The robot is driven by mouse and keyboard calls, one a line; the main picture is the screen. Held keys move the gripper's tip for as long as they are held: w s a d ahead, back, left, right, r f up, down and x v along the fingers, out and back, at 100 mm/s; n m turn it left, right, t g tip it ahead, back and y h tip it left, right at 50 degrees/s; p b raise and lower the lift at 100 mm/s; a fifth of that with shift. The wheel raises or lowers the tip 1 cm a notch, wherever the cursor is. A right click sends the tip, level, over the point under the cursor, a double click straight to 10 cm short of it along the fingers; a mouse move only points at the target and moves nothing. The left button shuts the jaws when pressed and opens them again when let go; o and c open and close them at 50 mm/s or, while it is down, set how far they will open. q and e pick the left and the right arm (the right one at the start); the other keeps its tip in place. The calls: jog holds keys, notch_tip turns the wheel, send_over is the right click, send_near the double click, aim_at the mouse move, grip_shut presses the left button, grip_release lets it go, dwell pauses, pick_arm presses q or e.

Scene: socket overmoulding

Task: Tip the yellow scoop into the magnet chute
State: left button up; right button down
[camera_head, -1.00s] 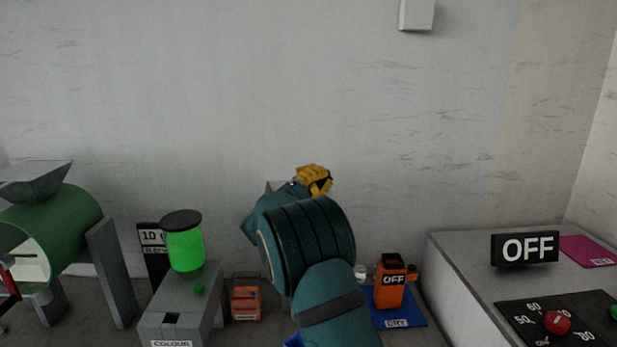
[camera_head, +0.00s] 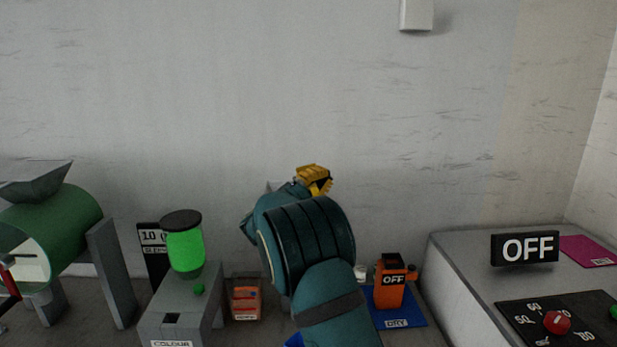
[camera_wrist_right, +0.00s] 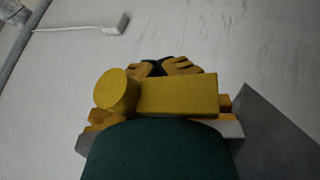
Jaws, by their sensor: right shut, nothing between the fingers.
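My right gripper (camera_head: 318,181) is raised in front of the back wall, in the upper middle of the head view. Its orange fingers are shut, and their tips sit close together in the right wrist view (camera_wrist_right: 165,68). A yellow block with a round end (camera_wrist_right: 178,95) lies across the gripper in front of the fingers. I cannot tell if this is the yellow scoop or part of the gripper. A grey slanted panel (camera_wrist_right: 275,130) stands close on the right in the wrist view. A grey tip (camera_head: 271,186) shows behind my arm. I cannot identify the magnet chute. My left gripper is out of view.
A green drum with a grey hopper (camera_head: 38,180) stands at left. Beside it is a colour unit with a green jar (camera_head: 184,250). A grey OFF cabinet (camera_head: 460,265) stands right.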

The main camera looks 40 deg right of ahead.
notch_tip(320, 180, up, 4)
jog(key=shift+r+m+g+y+p, duration=0.1)
jog(key=shift+m+g+y+p, duration=0.4)
jog(key=shift+m+y+p, duration=0.65)
